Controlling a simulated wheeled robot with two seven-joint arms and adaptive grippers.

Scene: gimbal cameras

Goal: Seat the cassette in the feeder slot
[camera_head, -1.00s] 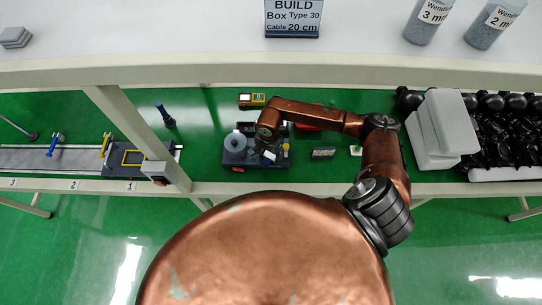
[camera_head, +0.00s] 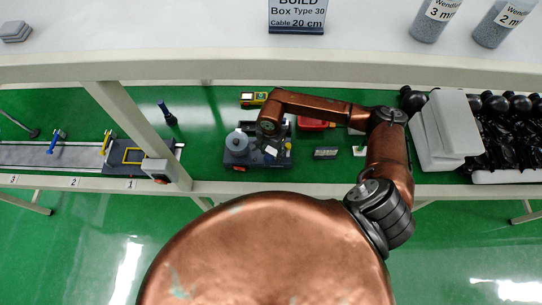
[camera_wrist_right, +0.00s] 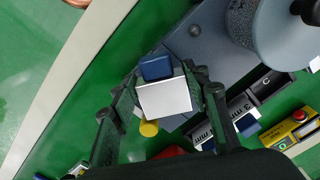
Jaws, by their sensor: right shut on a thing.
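The cassette (camera_wrist_right: 164,97), a block with a white face and a dark blue end, is between the fingers of my right gripper (camera_wrist_right: 160,76) in the right wrist view. The gripper is shut on it. The dark feeder unit (camera_head: 238,158) stands on the green bench in the head view, with the right gripper (camera_head: 270,147) over its right part. My left gripper is not in view.
A grey spool (camera_head: 237,141) stands on the unit's left part. A yellow device (camera_head: 254,98) lies behind it, and a red object (camera_head: 313,123) lies to the right. White boxes (camera_head: 446,125) and black parts fill the right end. A shelf edge crosses above.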

